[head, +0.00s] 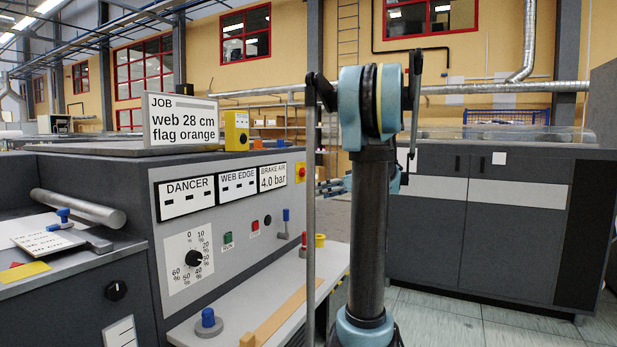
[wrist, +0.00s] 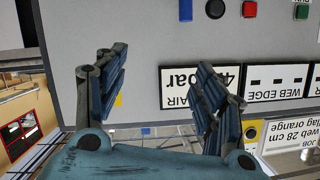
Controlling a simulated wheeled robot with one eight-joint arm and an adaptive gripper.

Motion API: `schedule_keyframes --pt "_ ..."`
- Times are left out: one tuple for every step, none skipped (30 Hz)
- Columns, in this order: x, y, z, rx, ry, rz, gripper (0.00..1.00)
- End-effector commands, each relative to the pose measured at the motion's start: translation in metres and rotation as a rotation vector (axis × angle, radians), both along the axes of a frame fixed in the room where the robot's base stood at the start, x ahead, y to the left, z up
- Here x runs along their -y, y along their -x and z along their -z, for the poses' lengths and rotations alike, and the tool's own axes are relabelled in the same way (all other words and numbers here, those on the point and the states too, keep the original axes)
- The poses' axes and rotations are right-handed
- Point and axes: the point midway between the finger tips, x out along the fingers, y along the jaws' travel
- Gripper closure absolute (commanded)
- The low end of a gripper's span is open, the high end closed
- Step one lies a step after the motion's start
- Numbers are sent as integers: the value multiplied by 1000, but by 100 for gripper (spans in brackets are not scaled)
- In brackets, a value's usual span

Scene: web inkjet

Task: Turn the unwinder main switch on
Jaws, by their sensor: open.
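A red switch on a yellow plate (head: 300,172) sits at the right end of the grey unwinder panel, beside the BRAKE AIR display, and looks like the main switch. Its setting is too small to read. My gripper (wrist: 158,80) is open and empty in the wrist view, facing the panel, which appears upside down there. A yellow patch (wrist: 118,100), probably the switch plate, is mostly hidden behind the left finger. The right finger covers part of the BRAKE AIR display (wrist: 180,90). In the head view, blue finger parts (head: 332,187) show beside my arm, partly hidden by it.
The panel also carries a percent dial (head: 194,258), a green RUN button (head: 228,238), a red button (head: 254,226), a black knob (head: 268,220) and a blue lever (head: 286,216). A job sign (head: 182,122) stands on top. A dark cabinet (head: 470,225) is at right.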

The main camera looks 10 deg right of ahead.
Motion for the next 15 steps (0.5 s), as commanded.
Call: schedule_keyframes --pt "17 -15 -7 53 -19 4 37" --pt "26 -23 -12 87 -29 6 37" --pt "37 -32 -17 133 -42 7 37" --pt "45 -38 -21 165 -50 9 37" --pt "54 -44 -24 197 -57 12 37" --pt "64 -51 -28 235 -66 16 37" --pt "71 -55 -31 261 -73 19 37" --pt "77 -59 -34 286 -77 21 37" --pt "85 -64 -36 314 -82 26 37" --pt "90 -67 -38 332 -87 28 37" --pt "94 -69 -39 348 -89 30 37" --pt "98 -71 -41 365 -92 32 37" --pt "101 -72 -42 375 -95 34 37" --pt "103 -73 -43 383 -95 34 37" --pt "104 -75 -43 391 -96 36 37"
